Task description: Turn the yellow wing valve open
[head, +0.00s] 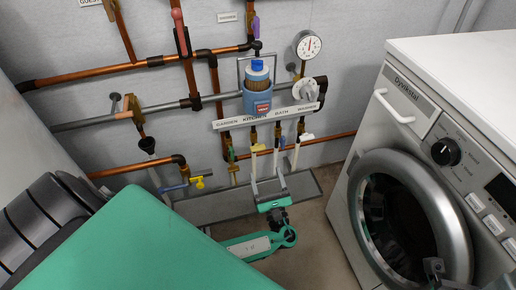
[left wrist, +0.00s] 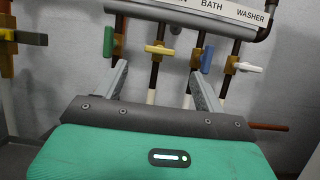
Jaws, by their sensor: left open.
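The yellow wing valve (head: 257,148) is on the pipe under the "KITCHEN" label, with its handle lying crosswise to the upright pipe. It also shows in the left wrist view (left wrist: 160,50), between the green and the blue handles. My left gripper (head: 268,177) is below the valve, its fingers apart and pointing up toward it. In the left wrist view the two fingers (left wrist: 155,72) stand to either side of the yellow handle's pipe, with nothing held between them. The fingertips appear lower than the handle. A dark part at the lower right (head: 434,268) may be my right gripper; its jaws are unclear.
A green handle (left wrist: 109,42), a blue handle (left wrist: 207,60) and a white handle (left wrist: 247,67) sit on neighbouring pipes. A label strip (head: 268,118) runs above. A washing machine (head: 440,140) stands at right.

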